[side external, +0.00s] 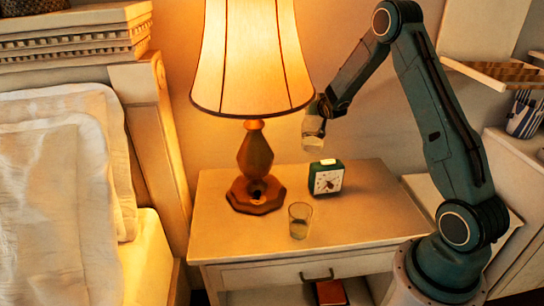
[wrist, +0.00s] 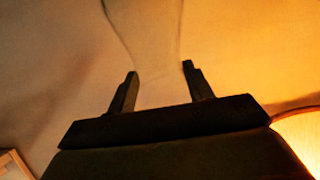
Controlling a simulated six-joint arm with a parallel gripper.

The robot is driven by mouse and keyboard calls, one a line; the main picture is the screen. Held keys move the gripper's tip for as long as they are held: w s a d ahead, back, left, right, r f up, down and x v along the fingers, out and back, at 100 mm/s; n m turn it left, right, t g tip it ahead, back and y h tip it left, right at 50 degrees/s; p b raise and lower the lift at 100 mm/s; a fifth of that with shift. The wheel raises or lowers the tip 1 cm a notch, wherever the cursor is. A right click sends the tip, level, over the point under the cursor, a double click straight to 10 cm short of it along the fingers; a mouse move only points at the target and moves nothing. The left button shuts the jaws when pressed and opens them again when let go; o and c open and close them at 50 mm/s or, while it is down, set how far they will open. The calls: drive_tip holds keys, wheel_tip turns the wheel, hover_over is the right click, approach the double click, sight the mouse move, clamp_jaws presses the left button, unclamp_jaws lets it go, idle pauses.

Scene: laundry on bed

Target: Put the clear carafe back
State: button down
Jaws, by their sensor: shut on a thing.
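The clear carafe (side external: 313,132) is in my gripper (side external: 322,104), held in the air well above the nightstand, right of the lampshade. In the wrist view my gripper (wrist: 160,70) has its two fingers on either side of the carafe's narrow part, and the faint see-through carafe (wrist: 150,35) widens away from them. The carafe is small and partly covered by the gripper in the side view, so its exact tilt is hard to tell.
On the nightstand (side external: 225,232) stand a lit lamp (side external: 254,150), a green clock (side external: 326,179) and a drinking glass (side external: 299,222). The top is clear right of the clock and glass. A wall shelf (side external: 500,76) and a striped cup (side external: 524,118) are at the right.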

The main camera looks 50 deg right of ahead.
sight(314, 131)
drive_tip(key=shift+w+f, duration=0.1)
drive_tip(key=shift+f, duration=2.8)
drive_tip(key=shift+f, duration=1.75)
drive_tip(key=c, duration=0.6)
unclamp_jaws()
drive_tip(key=shift+f, duration=0.25)
drive_tip(key=shift+a+r, duration=0.1)
drive_tip(key=shift+r, duration=0.05)
drive_tip(key=shift+s+a+r, duration=0.25)
drive_tip(key=shift+s+a, duration=0.15)
drive_tip(key=shift+s, duration=0.1)
drive_tip(key=v, duration=1)
drive_tip(key=shift+s+a, duration=0.2)
drive_tip(key=shift+s, duration=0.1)
drive_tip(key=shift+r, duration=0.1)
